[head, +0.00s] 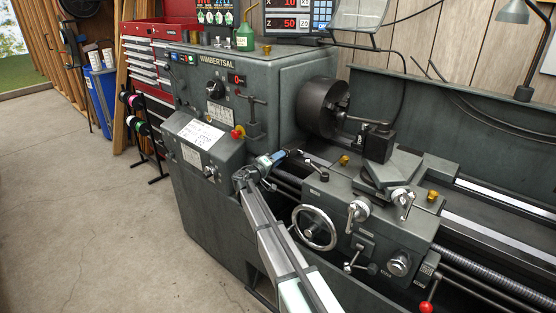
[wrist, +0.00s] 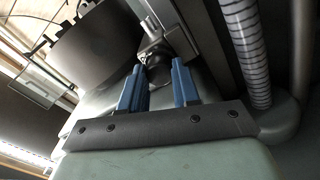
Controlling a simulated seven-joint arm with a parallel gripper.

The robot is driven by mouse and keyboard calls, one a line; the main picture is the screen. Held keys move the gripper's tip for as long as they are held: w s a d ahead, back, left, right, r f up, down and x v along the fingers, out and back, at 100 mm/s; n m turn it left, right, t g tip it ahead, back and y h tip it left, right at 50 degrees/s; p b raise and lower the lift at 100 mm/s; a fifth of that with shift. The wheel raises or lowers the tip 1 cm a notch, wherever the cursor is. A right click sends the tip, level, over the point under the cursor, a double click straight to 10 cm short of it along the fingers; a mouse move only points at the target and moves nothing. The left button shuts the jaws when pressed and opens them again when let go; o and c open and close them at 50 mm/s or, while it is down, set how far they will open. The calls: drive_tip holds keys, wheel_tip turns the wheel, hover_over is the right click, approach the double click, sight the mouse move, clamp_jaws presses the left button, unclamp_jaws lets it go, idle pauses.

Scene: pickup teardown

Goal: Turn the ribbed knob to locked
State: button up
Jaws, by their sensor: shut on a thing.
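My gripper (head: 274,158) is at the front of the grey lathe, left of the carriage and below the chuck. In the wrist view its two blue fingers (wrist: 158,72) stand on either side of a small dark round knob (wrist: 158,62), shut on it. The knob sits at the end of a pale metal fitting. Its ribs are too small to make out, and I cannot read its turn position. In the head view the knob is mostly hidden by my gripper, and a short dark lever shows just right of the fingers.
The chuck (head: 322,107) is above my gripper. The carriage handwheel (head: 314,228) and the carriage (head: 375,200) are close on the right. The control box (head: 203,142) with a red button is on the left. In the wrist view a threaded rod (wrist: 246,45) runs along the right.

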drive_tip(key=shift+m, duration=0.4)
drive_tip(key=o, duration=0.8)
drive_tip(key=shift+c, duration=0.2)
drive_tip(key=v, duration=1.4)
drive_tip(key=shift+w+f+n, duration=0.1)
drive_tip(key=shift+n, duration=0.2)
